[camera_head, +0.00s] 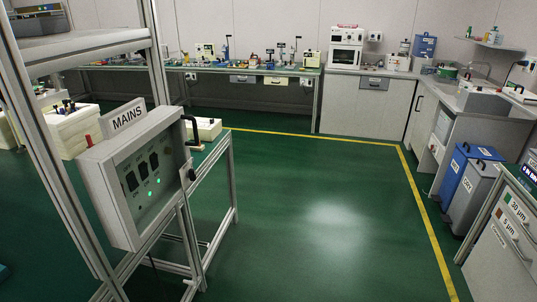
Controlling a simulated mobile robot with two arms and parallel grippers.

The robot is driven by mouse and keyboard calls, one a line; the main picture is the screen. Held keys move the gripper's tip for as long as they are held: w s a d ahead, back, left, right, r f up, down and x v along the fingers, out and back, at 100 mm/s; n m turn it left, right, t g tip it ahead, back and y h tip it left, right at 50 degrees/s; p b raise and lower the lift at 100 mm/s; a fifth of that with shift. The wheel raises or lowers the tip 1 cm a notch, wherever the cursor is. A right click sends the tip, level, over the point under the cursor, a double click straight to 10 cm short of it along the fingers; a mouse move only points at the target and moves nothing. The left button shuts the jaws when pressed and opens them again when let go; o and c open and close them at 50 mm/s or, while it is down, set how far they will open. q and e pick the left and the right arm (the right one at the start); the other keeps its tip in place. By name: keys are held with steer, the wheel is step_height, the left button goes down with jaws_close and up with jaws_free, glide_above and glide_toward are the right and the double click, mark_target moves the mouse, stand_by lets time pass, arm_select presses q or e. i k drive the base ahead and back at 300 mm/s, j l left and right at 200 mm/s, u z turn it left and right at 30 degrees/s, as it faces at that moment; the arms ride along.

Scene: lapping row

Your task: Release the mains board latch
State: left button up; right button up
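The front looks closed. Neither of my grippers is in view.
The green floor (310,215) to the right is clear, bounded by a yellow line (425,215). Bins (470,190) and a drawer cabinet (495,265) stand at the right.

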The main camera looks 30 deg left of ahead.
mark_target(190, 173)
steer(key=i+u, duration=0.15)
steer(key=i, duration=0.3)
steer(key=i+l+u, duration=0.15)
steer(key=i, duration=0.25)
steer(key=i+l+u, duration=0.1)
steer(key=i, duration=0.35)
steer(key=l, duration=0.1)
